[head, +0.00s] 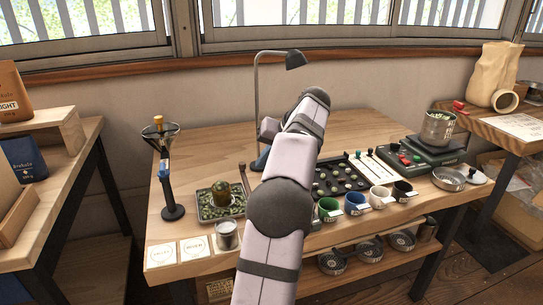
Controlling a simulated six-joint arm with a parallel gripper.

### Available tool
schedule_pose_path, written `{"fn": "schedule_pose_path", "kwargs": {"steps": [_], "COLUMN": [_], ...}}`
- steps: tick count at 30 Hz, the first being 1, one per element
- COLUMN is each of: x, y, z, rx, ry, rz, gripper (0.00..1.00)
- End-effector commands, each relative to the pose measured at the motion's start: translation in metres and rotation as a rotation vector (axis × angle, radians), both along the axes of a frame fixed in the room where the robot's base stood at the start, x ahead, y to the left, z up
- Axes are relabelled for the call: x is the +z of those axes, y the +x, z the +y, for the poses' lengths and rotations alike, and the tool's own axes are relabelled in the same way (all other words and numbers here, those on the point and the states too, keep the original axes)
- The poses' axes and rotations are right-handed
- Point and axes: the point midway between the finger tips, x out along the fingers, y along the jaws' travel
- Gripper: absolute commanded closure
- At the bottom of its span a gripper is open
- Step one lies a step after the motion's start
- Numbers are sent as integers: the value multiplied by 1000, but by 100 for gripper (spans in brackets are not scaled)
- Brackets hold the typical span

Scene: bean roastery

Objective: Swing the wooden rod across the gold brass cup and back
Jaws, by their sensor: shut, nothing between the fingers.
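The gold brass cup (221,188) stands in a square tray (205,217) of green beans, left of my arm. It looks heaped with green beans. A thin brown upright piece (243,176) at the tray's right side looks like the wooden rod; whether it touches the cup is unclear. My arm rises from the bottom edge, bends at the top and comes back down behind itself. My gripper's fingers are hidden behind the arm, so their distance from the rod and cup does not show.
A dark stand with a funnel (173,207) is left of the tray. A grey cup (227,236) and two cards (195,248) are in front. Several small cups, including a green one (328,209), and a dark sample board (352,160) lie right of my arm. A lamp (257,90) stands behind.

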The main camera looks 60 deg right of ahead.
Motion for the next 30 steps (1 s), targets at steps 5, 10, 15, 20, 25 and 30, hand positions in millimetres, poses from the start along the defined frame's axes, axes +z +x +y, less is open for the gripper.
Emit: {"fn": "schedule_pose_path", "kwargs": {"steps": [5, 10, 15, 20, 25, 30], "x": [-8, -7, -7, -7, -7, -5], "y": [22, 35, 40, 40, 40, 41], "z": [8, 14, 16, 16, 16, 17], "rx": [2, 0, 0, 0, 0, 13], "ry": [-2, -1, 0, 0, 0, 0], "rz": [0, 1, 1, 1, 1, 1], "gripper": [100, 100, 100, 100, 100, 100]}}
